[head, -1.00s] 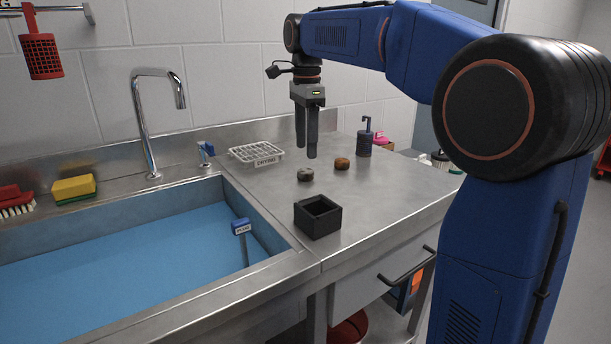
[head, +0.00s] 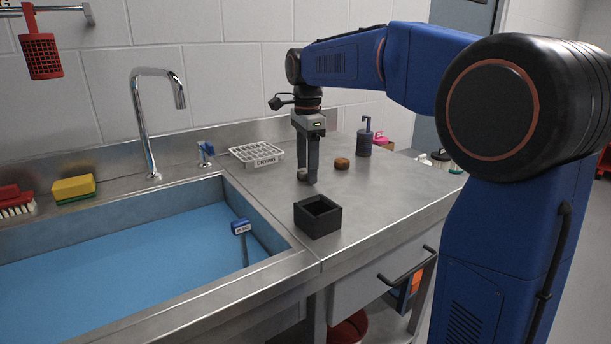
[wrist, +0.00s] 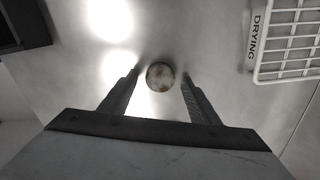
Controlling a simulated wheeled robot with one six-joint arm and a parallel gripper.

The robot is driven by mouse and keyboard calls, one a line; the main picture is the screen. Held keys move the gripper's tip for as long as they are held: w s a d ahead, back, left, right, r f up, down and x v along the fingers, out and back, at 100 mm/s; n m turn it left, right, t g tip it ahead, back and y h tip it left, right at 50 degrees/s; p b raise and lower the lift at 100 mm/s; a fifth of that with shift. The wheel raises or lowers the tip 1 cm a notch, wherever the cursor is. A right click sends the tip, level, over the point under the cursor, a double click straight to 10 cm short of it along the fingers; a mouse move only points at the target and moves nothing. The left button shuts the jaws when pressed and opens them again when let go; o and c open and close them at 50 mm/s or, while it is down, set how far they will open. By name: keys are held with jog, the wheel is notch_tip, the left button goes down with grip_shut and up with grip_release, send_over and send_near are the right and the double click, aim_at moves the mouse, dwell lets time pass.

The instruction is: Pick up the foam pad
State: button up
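A small round mottled grey-brown pad, likely the foam pad (wrist: 160,76), lies on the steel counter. In the wrist view it sits between the tips of my gripper (wrist: 161,80), with a gap on each side. In the head view my gripper (head: 306,178) points straight down with its fingers low over the counter, and they hide most of the pad (head: 302,174). The gripper is open and not closed on anything. A second round piece, orange-brown (head: 341,163), lies to the right of the gripper.
A black open box (head: 318,216) stands nearer the counter's front. A white drying rack (head: 257,154) is at the back left. A dark pump bottle (head: 364,140) stands at the back right. The sink (head: 120,260) is left, with a yellow-green sponge (head: 74,189) on its rim.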

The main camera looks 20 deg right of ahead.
jog(key=c, duration=1)
notch_tip(320, 180, up, 10)
